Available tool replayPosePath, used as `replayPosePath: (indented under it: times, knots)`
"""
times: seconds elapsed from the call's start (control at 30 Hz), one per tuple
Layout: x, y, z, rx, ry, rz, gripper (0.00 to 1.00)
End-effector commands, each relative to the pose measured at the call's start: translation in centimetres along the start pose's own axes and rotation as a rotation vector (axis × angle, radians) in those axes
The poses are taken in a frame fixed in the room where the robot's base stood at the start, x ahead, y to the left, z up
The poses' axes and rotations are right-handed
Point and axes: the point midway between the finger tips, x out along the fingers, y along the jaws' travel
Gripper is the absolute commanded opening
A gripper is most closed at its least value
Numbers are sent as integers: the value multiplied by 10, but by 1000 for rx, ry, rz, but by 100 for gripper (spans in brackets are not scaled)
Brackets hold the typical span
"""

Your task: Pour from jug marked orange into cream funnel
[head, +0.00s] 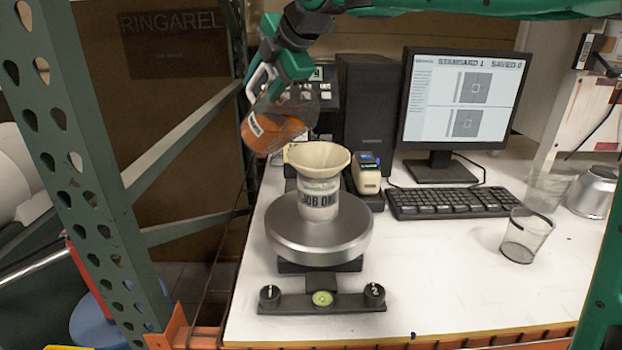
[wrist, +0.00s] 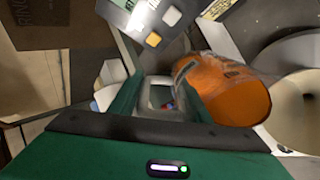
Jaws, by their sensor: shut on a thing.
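The jug of orange liquid (head: 275,130) hangs tilted in the air, to the upper left of the cream funnel (head: 318,157). My gripper (head: 262,80) is shut on the jug's pale handle. In the wrist view the jug (wrist: 234,88) lies to the right of my gripper (wrist: 160,97), with the cream funnel (wrist: 298,108) partly in view beside it. The funnel sits in the mouth of a labelled jar (head: 319,198) on a round metal plate (head: 318,236). No stream of liquid into the funnel is visible.
Behind are a black tower (head: 364,110), monitor (head: 460,100) and keyboard (head: 450,201). Clear beakers (head: 526,236) stand at the right. A green perforated post (head: 75,150) rises at left. The front-right table is clear.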

Motion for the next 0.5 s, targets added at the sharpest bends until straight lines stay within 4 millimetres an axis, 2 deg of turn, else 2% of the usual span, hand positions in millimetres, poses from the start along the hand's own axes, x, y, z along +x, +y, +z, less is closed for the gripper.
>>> replayPosePath:
  times: [0.5]
  knots:
    - [-4, 4, -2, -2, 3, 29, 0]
